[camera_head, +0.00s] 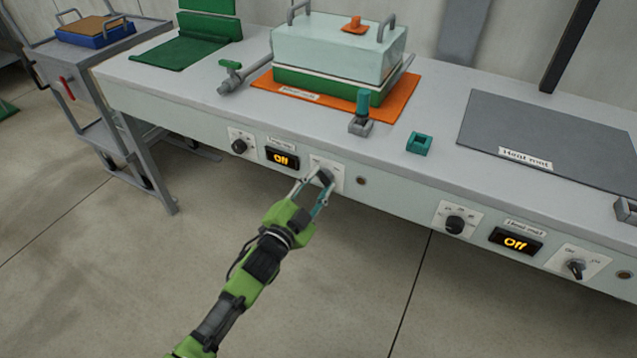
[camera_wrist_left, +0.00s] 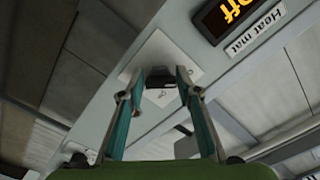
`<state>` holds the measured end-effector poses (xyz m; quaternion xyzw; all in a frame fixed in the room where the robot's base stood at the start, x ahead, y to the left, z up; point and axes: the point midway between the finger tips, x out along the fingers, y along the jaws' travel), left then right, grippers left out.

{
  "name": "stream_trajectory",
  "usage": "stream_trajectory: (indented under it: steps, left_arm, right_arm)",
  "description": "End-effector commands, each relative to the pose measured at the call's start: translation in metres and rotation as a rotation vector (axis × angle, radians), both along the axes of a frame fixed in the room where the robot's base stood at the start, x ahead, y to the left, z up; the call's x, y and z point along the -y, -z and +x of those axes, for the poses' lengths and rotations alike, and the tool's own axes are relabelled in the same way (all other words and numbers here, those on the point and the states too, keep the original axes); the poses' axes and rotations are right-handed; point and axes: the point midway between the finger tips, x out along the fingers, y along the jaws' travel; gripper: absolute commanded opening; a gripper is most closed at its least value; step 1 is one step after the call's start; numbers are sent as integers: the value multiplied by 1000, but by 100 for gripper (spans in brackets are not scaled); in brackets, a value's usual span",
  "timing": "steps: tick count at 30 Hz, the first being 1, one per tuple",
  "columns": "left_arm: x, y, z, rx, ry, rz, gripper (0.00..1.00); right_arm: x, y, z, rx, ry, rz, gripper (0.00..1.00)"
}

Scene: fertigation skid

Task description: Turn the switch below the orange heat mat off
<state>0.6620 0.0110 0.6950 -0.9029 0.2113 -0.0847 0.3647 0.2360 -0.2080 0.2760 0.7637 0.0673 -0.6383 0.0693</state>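The orange heat mat (camera_head: 402,101) lies on the bench under a lidded box. On the bench front below it is a white plate with a dark switch (camera_head: 325,176); the switch also shows in the left wrist view (camera_wrist_left: 162,79). The display (camera_head: 283,159) left of it reads "Off". My left gripper (camera_head: 316,184) is at this switch. In the left wrist view, its two fingers (camera_wrist_left: 161,85) lie on either side of the knob and appear to touch it. The fingers partly hide the knob and plate in the head view. My right gripper is not in view.
A dark dial (camera_head: 239,146) sits left of the display. The grey heat mat (camera_head: 560,125) at right has its own dial (camera_head: 455,224), "Off" display (camera_head: 515,241) and switch (camera_head: 576,268). A cart (camera_head: 100,75) stands at left. The floor before the bench is clear.

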Motion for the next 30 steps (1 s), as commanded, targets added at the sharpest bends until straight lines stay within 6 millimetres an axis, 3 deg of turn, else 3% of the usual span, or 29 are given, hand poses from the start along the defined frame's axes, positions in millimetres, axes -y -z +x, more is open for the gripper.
stream_trajectory:
  steps: [14,30]
  left_arm:
    - [-3,1,-5,0,0,3,46]
    - [-47,1,-95,-2,0,2,46]
  right_arm:
    - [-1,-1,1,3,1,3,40]
    - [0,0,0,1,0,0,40]
